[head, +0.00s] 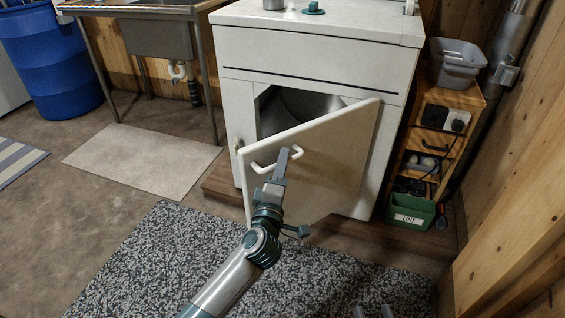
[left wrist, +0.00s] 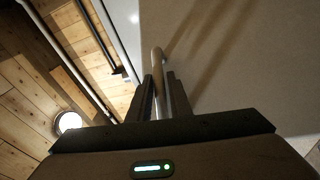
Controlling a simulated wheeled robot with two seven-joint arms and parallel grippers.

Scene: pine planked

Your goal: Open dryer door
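The white dryer (head: 320,55) stands in the middle of the head view. Its door (head: 335,150) is partly open, its left edge swung out toward me and its right side near the body. The dark drum opening (head: 290,105) shows above and behind the door. My left gripper (head: 288,160) is at the pale curved door handle (head: 262,168). In the left wrist view its two fingers stand on either side of the handle bar (left wrist: 157,75), closed on it. Two grey tips of my right gripper (head: 373,312) show apart at the bottom edge, with nothing between them.
A speckled rug (head: 170,260) lies before the dryer. A wooden shelf (head: 465,97) with a grey tub (head: 457,62) and a green lint bin (head: 408,218) stands close on the right. A sink (head: 155,38) and blue barrel (head: 50,60) are at left. The floor at left is open.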

